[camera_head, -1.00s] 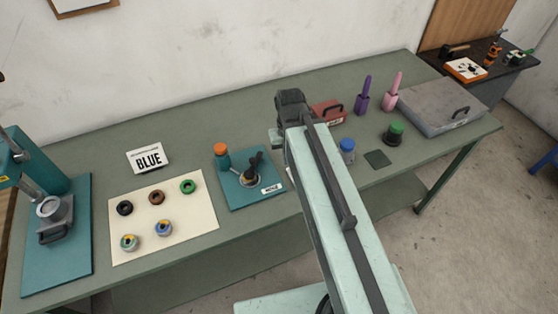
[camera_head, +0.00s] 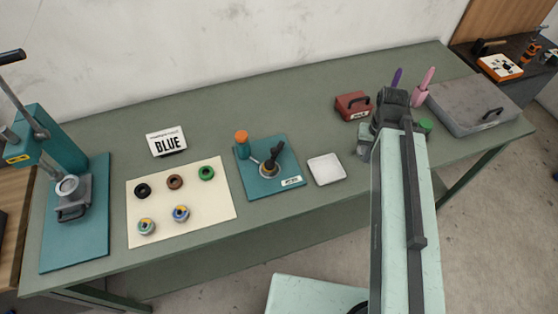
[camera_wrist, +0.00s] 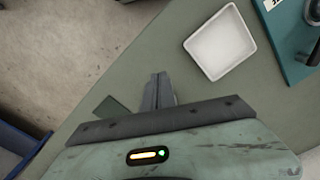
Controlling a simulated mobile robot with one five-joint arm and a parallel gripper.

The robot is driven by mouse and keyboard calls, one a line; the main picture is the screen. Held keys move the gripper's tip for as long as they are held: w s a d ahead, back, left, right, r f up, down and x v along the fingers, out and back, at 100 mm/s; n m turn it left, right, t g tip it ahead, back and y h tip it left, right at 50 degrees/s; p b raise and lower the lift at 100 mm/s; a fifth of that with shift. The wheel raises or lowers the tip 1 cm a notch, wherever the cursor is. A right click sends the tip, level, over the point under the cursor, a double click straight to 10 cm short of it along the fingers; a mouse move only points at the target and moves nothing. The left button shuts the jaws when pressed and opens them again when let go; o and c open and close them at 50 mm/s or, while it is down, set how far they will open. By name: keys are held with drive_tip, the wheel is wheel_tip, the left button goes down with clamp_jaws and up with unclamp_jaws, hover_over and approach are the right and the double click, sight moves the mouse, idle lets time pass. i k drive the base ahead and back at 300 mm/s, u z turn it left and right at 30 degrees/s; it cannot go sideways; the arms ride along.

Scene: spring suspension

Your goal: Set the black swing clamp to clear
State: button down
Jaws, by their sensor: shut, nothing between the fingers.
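The black swing clamp (camera_head: 275,157) stands on a teal board (camera_head: 254,182) at the middle of the green bench. Its black handle leans up to the right over a round base, beside an orange-topped post (camera_head: 242,144). The small label on the board is too small to read surely. In the wrist view only a corner of the teal board (camera_wrist: 288,32) shows, at the upper right. My gripper (camera_wrist: 160,80) is shut and empty over the bench, well to the right of the clamp in the head view, beyond a white tray (camera_head: 326,170).
A teal press (camera_head: 52,140) stands far left. A red box (camera_head: 352,104), pink marker (camera_head: 428,77) and grey case (camera_head: 474,104) are at the right.

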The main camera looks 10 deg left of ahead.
sight(270, 165)
drive_tip(key=u, duration=0.15)
drive_tip(key=k, duration=0.85)
drive_tip(key=u, duration=1.8)
drive_tip(key=i, duration=0.55)
drive_tip(key=z, duration=0.2)
